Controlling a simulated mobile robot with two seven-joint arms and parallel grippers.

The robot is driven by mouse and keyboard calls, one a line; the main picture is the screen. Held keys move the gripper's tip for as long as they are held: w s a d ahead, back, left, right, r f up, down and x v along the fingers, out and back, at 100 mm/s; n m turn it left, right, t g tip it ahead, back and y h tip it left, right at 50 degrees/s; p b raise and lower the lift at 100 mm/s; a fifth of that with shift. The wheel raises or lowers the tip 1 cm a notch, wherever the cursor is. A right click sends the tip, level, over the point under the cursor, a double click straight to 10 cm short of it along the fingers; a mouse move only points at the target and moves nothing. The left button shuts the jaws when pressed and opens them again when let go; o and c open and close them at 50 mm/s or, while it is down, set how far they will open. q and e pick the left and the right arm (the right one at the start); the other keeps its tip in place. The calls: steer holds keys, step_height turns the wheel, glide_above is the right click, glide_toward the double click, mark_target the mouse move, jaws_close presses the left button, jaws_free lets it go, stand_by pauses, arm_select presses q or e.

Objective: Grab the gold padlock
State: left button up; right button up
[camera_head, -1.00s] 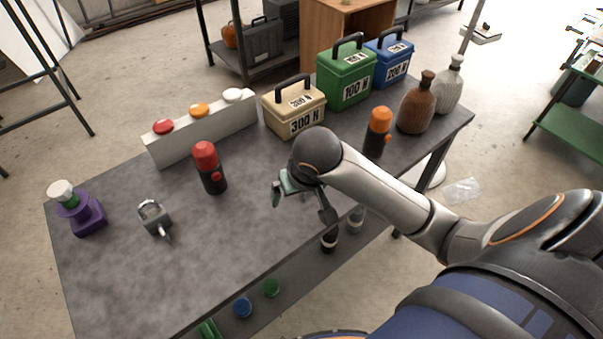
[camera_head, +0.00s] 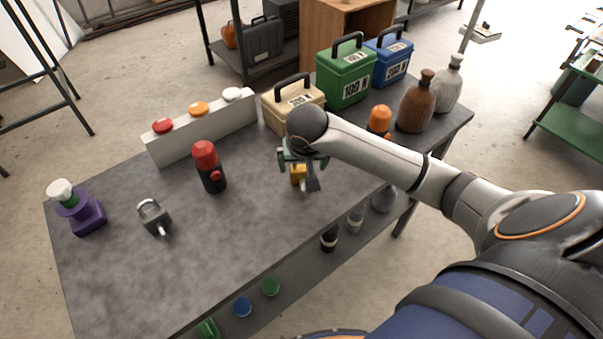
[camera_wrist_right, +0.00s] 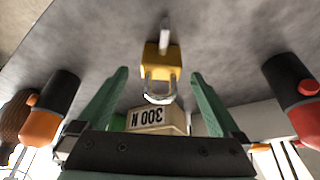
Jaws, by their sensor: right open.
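The gold padlock (camera_head: 298,174) is on the dark grey table, partly hidden by my right gripper in the head view. In the right wrist view the gold padlock (camera_wrist_right: 162,62) shows its gold body with a key at the far end and its silver shackle toward me. My right gripper (camera_head: 302,168) is open just above and around it. In the right wrist view the green fingers of my right gripper (camera_wrist_right: 160,76) stand apart on either side, with the shackle between them and clear gaps on both sides. My left gripper is out of view.
A silver padlock (camera_head: 154,216) and a red-capped flask (camera_head: 208,168) are to the left. The beige 300 N case (camera_head: 280,117) is just behind my gripper, and an orange-capped flask (camera_head: 380,119) is to the right. The table's front middle (camera_head: 200,270) is clear.

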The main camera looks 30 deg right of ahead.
mark_target(301, 169)
steer(key=x, duration=0.4)
steer(key=shift+w+f, duration=0.15)
steer(key=shift+w, duration=0.1)
jaws_close()
stand_by(0.6)
